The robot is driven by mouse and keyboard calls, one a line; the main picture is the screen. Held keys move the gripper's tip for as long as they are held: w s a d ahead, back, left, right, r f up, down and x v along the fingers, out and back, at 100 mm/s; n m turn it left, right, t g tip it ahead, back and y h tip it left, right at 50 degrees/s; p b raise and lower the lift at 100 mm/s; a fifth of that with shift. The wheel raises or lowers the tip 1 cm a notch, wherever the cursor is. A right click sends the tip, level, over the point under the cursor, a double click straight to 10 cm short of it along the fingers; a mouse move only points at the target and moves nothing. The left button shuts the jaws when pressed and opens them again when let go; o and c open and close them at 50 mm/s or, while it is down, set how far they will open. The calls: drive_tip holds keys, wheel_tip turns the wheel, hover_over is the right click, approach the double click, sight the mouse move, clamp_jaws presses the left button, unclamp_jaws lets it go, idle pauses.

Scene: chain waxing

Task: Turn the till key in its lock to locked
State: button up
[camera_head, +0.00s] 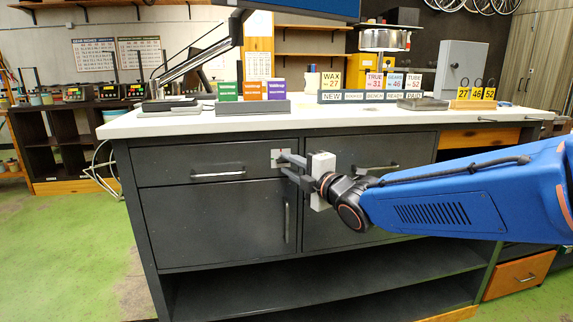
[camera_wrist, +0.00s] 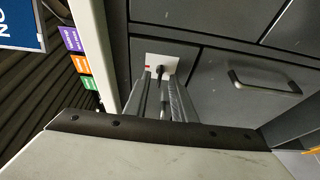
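The till lock is a small pale plate (camera_head: 276,158) with a red mark, set in the upper left of the grey counter front beside a drawer. In the wrist view the plate (camera_wrist: 174,63) shows its red mark at the left, and the dark till key (camera_wrist: 160,70) stands out from its middle. My gripper (camera_head: 283,162) is in front of the plate, its two fingers pointing at it. In the wrist view my gripper (camera_wrist: 160,82) is open, with a gap between the fingers and the key in line with that gap. Whether a finger touches the key I cannot tell.
A bar handle (camera_head: 218,174) is on the drawer left of the lock, another handle (camera_head: 378,167) is to the right. The white countertop (camera_head: 215,122) juts out above, carrying coloured boxes, label cards and a monitor arm. Green floor is clear at the left.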

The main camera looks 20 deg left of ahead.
drive_tip(key=shift+x, duration=0.95)
clamp_jaws()
